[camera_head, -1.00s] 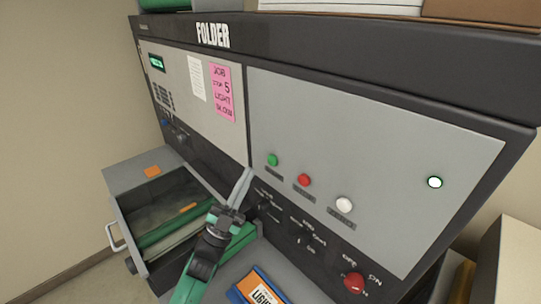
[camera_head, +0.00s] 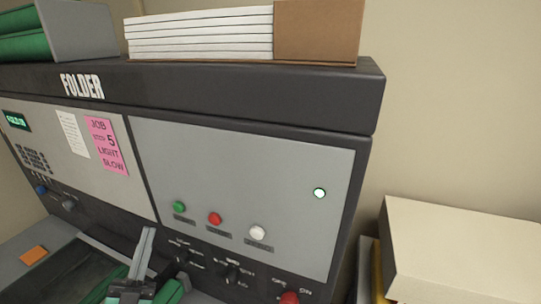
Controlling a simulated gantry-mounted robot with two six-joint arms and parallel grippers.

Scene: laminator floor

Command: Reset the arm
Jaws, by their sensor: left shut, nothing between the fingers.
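My left gripper (camera_head: 144,254) shows at the bottom edge, its narrow grey fingers together and pointing up, with nothing held. It is in front of the lower part of the folder machine (camera_head: 255,170), left of the lower dark knobs. It overlaps the panel's lower edge in the picture; I cannot tell whether it touches. Most of my left arm is below the frame. My right gripper is not in view.
The panel carries a green button (camera_head: 179,206), a red button (camera_head: 215,218), a white button (camera_head: 257,232) and a lit lamp (camera_head: 319,192). A red knob (camera_head: 289,298) is at the bottom. Stacked paper (camera_head: 200,35) lies on top. A pale box (camera_head: 460,250) stands right.

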